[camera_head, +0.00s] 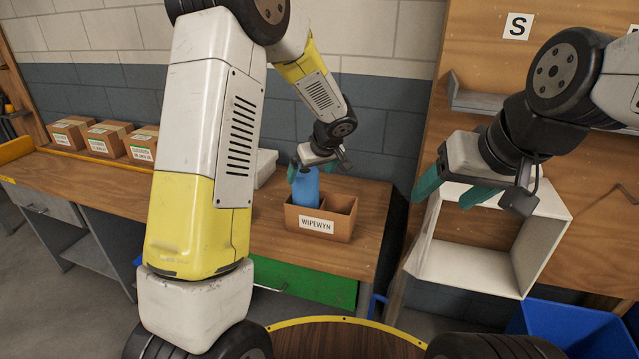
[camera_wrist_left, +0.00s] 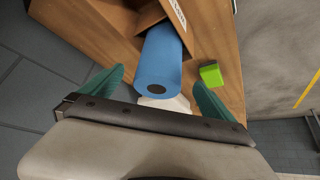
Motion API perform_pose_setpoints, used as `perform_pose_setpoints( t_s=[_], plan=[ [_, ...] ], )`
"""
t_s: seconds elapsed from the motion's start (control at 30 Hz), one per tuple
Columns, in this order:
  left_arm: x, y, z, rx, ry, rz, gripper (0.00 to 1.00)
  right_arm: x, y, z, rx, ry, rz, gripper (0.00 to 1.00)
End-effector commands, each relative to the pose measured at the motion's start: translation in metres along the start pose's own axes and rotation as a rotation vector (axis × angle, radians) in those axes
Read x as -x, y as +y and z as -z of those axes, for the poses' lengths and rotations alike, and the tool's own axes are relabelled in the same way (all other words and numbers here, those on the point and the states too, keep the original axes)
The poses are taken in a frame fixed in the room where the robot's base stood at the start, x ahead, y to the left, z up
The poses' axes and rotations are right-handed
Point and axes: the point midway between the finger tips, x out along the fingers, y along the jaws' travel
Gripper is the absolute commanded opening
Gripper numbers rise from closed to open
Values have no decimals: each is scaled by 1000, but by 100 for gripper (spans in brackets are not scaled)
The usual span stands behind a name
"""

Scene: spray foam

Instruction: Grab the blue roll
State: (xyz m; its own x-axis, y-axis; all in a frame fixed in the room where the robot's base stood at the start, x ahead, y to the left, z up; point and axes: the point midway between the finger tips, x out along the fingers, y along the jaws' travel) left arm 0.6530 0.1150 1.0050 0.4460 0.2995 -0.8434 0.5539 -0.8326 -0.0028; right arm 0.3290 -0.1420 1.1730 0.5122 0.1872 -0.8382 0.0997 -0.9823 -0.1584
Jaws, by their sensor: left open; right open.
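The blue roll (camera_head: 306,188) stands in the left compartment of a brown box (camera_head: 341,230) labelled WIPEWYN, on the wooden workbench. My left gripper (camera_head: 318,163) is over the top of the roll. In the left wrist view the roll (camera_wrist_left: 160,58) shows between the two green fingers of my left gripper (camera_wrist_left: 158,78). The fingers are open, with visible gaps on both sides, and do not grip it. The roll's lower part is hidden by the box. My right gripper (camera_head: 455,182) is open and empty, in front of a white open shelf box at the right.
The box's right compartment looks empty. A light green block (camera_wrist_left: 210,74) lies beside the box in the left wrist view. The white shelf box (camera_head: 468,267) hangs right of the bench. Several cardboard boxes (camera_head: 104,138) stand at the bench's left. A blue bin (camera_head: 570,330) is lower right.

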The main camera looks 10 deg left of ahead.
Motion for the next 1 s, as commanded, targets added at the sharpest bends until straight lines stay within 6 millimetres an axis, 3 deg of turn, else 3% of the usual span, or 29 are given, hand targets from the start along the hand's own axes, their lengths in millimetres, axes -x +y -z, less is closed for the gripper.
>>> perform_pose_setpoints(
  t_s=[0.6,0.93,1.0],
  plan=[
    [-75,-2,-2,6,2,2,100,0,0,0,0,0,0,64],
    [-82,-2,-2,6,3,1,100,0,0,0,0,0,0,64],
    [-82,-2,-2,6,3,1,88,0,0,0,0,0,0,64]
  ],
)
